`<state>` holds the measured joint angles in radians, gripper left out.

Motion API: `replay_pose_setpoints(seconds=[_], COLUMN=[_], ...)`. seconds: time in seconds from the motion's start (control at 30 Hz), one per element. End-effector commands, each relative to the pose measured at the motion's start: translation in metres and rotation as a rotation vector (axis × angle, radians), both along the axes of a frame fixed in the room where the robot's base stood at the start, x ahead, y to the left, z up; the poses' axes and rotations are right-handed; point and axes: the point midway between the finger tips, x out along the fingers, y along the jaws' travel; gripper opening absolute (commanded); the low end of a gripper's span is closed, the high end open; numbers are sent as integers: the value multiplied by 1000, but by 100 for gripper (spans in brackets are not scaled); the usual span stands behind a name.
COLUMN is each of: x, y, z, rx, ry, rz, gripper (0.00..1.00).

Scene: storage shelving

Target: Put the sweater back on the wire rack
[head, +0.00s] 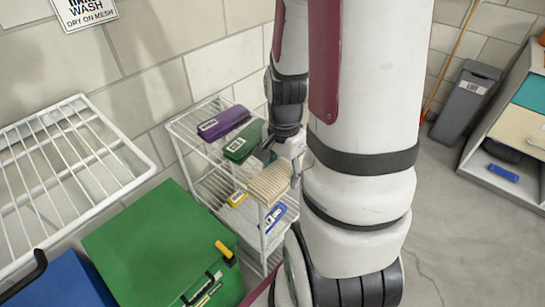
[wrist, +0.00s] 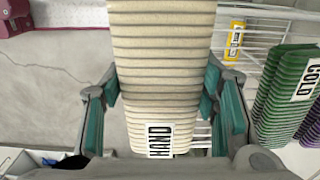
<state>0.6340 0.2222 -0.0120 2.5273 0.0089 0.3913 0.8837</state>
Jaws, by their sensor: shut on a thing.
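A cream ribbed folded sweater (head: 272,182) with a HAND label is in my gripper, at the front right corner of a white wire shelf unit (head: 199,115). In the wrist view the sweater (wrist: 162,60) lies between the two teal-padded fingers of my gripper (wrist: 160,92), which is shut on it. In the head view my gripper (head: 283,150) is partly hidden by my arm. I cannot tell if the sweater touches the unit. A flat white wire rack (head: 62,178) stands at the left, with nothing on it in view.
The unit holds a purple bundle (head: 223,122) and a green bundle (head: 243,143) on top, with yellow (head: 237,198) and blue (head: 272,217) items lower. A green box lid (head: 150,240) is in front. A sign (head: 84,10) reads WASH, DRY ON MESH. A grey bin (head: 466,100) stands right.

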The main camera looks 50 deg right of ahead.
Motion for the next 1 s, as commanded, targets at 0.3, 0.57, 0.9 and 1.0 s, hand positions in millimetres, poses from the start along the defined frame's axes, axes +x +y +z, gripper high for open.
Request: replay_pose_setpoints(seconds=[0.3,0.57,0.9,1.0], x=[10,45,81,82], y=[-11,-43,-76,-77], z=[-2,-6,-11,-14], rx=[-1,0,0,1], ry=[0,0,1,1], rz=[0,0,2,1], gripper=[18,18,18,18])
